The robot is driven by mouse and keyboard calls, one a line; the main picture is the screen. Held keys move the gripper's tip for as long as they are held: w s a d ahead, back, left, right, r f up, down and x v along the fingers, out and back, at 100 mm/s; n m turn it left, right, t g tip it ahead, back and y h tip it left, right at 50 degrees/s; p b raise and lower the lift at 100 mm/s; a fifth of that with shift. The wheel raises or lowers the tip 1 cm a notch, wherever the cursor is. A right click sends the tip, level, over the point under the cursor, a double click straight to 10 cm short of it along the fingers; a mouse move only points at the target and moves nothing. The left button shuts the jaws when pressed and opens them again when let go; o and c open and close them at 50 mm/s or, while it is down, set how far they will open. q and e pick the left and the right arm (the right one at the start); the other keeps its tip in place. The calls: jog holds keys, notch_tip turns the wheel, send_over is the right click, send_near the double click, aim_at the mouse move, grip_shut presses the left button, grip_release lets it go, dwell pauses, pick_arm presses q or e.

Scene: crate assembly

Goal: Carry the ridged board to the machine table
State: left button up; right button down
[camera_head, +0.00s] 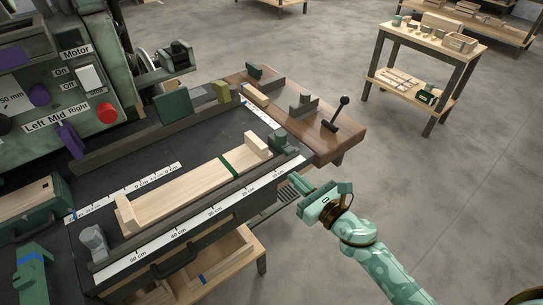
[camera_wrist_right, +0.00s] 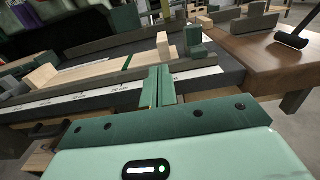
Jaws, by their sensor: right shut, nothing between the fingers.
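A long pale wooden board (camera_head: 190,190) lies on the machine table (camera_head: 135,160), with a raised block at each end and a dark green band across it. I cannot tell if it is the ridged board. It also shows in the right wrist view (camera_wrist_right: 100,72), beyond the fingers. My right gripper (camera_head: 304,197) is off the table's right front corner, apart from the board. In the right wrist view its two green fingers (camera_wrist_right: 159,88) are together and empty, pointing toward the table.
A ruler strip (camera_head: 205,218) runs along the table's front edge, with a grey stop (camera_head: 93,240) at its left end. A brown wooden side table (camera_head: 318,145) carries a black lever (camera_head: 338,113). A stocked wooden rack (camera_head: 432,45) stands back right. Grey floor between is clear.

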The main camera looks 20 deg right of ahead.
aim_at(264, 150)
jog(key=x, duration=1.1)
jog(key=shift+w+f+b, duration=0.1)
jog(key=shift+f+b, duration=0.05)
jog(key=shift+b, duration=0.15)
